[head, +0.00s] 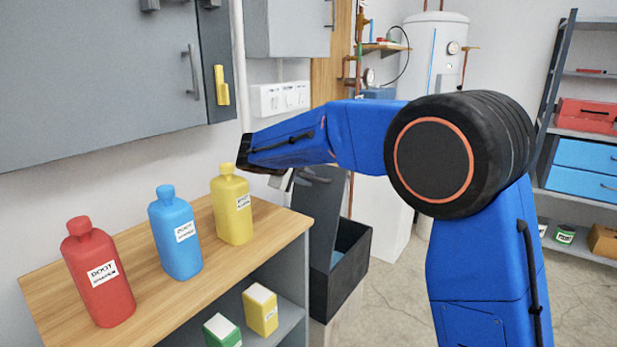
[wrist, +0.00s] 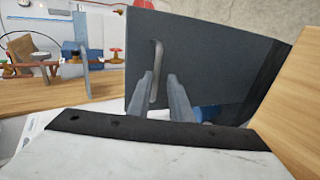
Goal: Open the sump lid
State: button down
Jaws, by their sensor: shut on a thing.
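The sump is a dark box (head: 350,285) on the floor beyond the wooden shelf unit. Its dark grey lid (head: 325,215) stands steeply raised, and the open box with something blue inside shows beside it. In the wrist view the lid (wrist: 215,60) fills the middle, with a pale bar handle (wrist: 157,72) on its face. My gripper (wrist: 164,90) is shut on the handle, its two grey fingers at the handle's lower part. In the head view my gripper (head: 290,180) is at the lid's upper left, partly hidden by my wrist.
A grey wall cabinet (head: 100,70) hangs above. A white water heater (head: 435,50) stands behind. Floor at the right is clear.

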jog(key=shift+s+f, duration=0.15)
jog(key=shift+f, duration=0.7)
jog(key=c, duration=1.8)
grip_release()
jog(key=shift+f, duration=0.1)
jog(key=shift+c, duration=0.2)
jog(key=shift+r, duration=0.2)
notch_tip(320, 180, up, 10)
jog(key=shift+r, duration=0.15)
